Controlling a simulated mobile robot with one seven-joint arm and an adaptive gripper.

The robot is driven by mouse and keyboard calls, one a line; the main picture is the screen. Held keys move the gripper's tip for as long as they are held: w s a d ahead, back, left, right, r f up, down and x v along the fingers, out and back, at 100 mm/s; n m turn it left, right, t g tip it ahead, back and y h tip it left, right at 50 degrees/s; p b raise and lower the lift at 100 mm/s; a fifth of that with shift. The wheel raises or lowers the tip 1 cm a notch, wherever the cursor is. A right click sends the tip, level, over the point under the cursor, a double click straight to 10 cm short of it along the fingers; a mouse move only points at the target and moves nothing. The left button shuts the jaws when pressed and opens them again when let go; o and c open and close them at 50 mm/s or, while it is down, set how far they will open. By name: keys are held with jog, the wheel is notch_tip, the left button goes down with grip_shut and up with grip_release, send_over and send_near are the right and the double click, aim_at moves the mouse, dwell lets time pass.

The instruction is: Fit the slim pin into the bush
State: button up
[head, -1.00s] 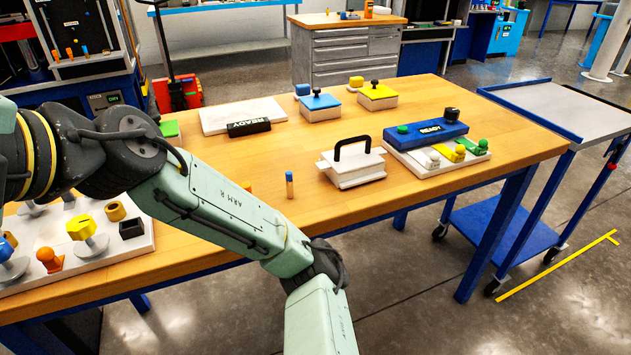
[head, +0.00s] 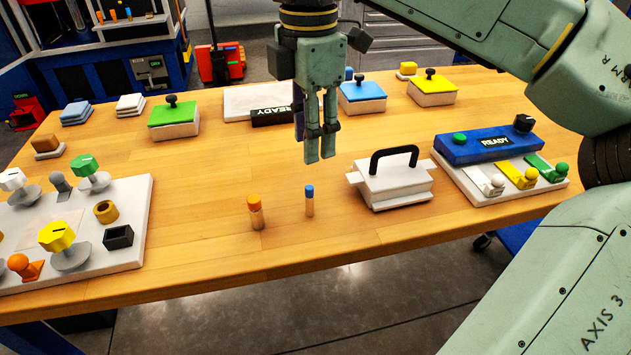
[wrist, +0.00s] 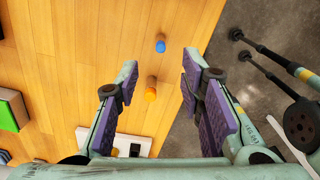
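The slim pin (head: 309,201), a light wooden peg with a blue top, stands upright on the wooden table. A thicker pin (head: 256,213) with an orange top stands left of it. The bush (head: 106,211), a brown-gold ring, sits on the white board at the left. My gripper (head: 320,160) points down and appears above the table near the pins. In the wrist view its purple-padded fingers (wrist: 158,95) are apart and nothing is between the pads. The blue-topped pin (wrist: 160,46) and orange-topped pin (wrist: 150,95) show beyond them, free of the gripper.
The board (head: 135,200) also bears a black square socket (head: 118,237) and several knobs. A white box with a black handle (head: 393,185) stands right of the pins. Lidded boxes stand behind. The table between pins and board is clear.

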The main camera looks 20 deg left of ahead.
send_over(310, 187)
notch_tip(310, 187, down, 5)
jog(key=shift+s+r, duration=0.1)
jog(key=shift+r, duration=0.05)
jog(key=shift+f+p, duration=1.05)
jog(key=shift+f, duration=1.85)
jog(key=shift+c, duration=0.5)
grip_shut()
